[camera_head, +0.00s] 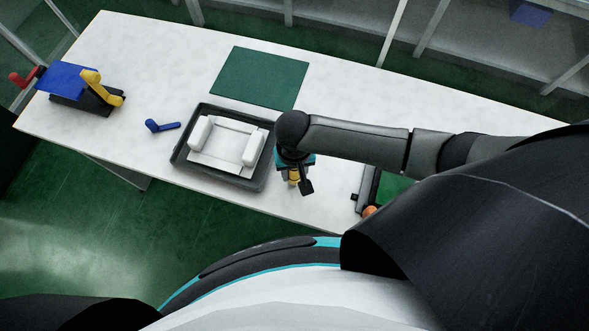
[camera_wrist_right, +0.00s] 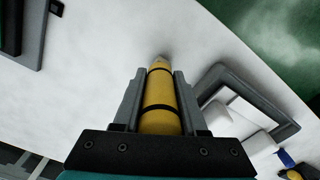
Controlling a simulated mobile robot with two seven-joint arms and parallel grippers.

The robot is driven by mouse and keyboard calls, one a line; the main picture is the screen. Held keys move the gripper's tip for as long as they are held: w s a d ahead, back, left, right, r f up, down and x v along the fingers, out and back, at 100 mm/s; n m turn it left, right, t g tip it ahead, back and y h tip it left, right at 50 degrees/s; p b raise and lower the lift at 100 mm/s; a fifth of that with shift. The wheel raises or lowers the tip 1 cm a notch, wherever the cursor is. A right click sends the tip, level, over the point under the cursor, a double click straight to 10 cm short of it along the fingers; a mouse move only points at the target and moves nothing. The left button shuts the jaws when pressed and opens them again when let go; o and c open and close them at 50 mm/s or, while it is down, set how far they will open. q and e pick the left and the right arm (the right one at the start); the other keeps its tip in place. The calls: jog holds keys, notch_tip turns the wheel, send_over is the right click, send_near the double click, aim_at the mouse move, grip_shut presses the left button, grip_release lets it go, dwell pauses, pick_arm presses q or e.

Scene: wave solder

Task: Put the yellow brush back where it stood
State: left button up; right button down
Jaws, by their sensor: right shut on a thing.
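My right gripper (camera_head: 294,178) is over the table's front edge area, just right of the grey tray. In the right wrist view, the gripper (camera_wrist_right: 160,95) is shut on a yellow cylinder with black bands, which I take for the yellow brush (camera_wrist_right: 161,88). Its pale far end points at the white table top; I cannot tell whether it touches. In the head view only a little of the yellow brush (camera_head: 293,175) shows below my wrist. My left gripper is not in view.
The grey tray (camera_head: 176,160) holds a white part (camera_head: 228,143). A blue tool (camera_head: 160,126) lies left of it. A dark stand (camera_head: 75,103) with red, blue and yellow items is far left. A green mat (camera_head: 260,77) lies behind. A dark-framed green item (camera_head: 394,190) is right.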

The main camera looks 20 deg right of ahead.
jog(key=shift+f, duration=0.15)
jog(key=shift+c, duration=1.9)
grip_release()
notch_tip(320, 180, up, 15)
jog(key=p, duration=0.3)
